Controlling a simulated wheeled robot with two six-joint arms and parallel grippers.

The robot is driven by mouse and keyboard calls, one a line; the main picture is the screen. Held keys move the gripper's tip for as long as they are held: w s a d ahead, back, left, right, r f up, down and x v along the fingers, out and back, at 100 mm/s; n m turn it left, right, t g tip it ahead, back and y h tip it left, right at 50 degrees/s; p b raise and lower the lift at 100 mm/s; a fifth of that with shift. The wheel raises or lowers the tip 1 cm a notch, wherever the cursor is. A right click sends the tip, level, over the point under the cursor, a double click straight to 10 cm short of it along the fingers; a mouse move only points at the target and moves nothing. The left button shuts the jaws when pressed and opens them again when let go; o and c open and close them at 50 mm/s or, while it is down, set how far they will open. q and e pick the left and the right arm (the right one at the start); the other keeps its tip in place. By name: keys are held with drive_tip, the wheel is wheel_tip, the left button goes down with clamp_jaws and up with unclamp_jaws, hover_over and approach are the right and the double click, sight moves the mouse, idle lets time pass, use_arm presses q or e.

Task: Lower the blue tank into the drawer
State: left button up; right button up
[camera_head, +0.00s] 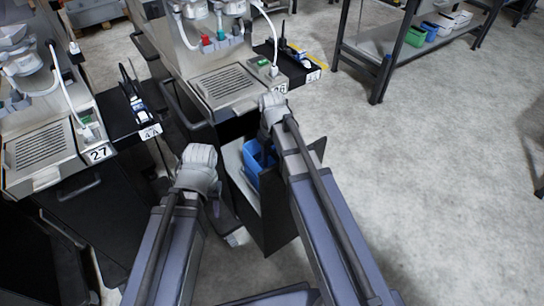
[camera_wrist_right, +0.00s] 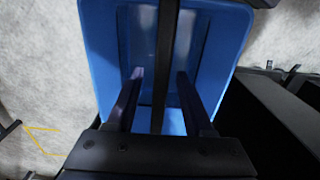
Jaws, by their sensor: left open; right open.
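The blue tank (camera_head: 251,164) is at the pulled-out dark drawer (camera_head: 277,212) under station 26, partly hidden by my right arm. I cannot tell whether it rests on the drawer's bottom. In the right wrist view the tank (camera_wrist_right: 103,50) is seen from above, with a dark bar (camera_wrist_right: 167,50) across its opening. My right gripper (camera_wrist_right: 160,80) is open over the tank, one finger on each side of the bar, with gaps to both. In the head view the right gripper (camera_head: 266,150) is mostly hidden. My left gripper (camera_head: 214,207) is open and empty, left of the drawer.
Station 27 (camera_head: 38,150) with its dispenser stands at the left, and station 26 (camera_head: 228,85) behind the drawer. Small black shelves (camera_head: 128,112) jut out beside them. A dark rack (camera_head: 375,60) with green and blue bins stands at the upper right. The floor at the right is clear.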

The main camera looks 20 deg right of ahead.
use_arm(q)
wheel_tip(320, 180, up, 8)
drive_tip(key=p, duration=0.7)
drive_tip(key=shift+f, duration=0.15)
use_arm(e)
drive_tip(key=shift+r, duration=3.8)
drive_tip(key=shift+r, duration=0.1)
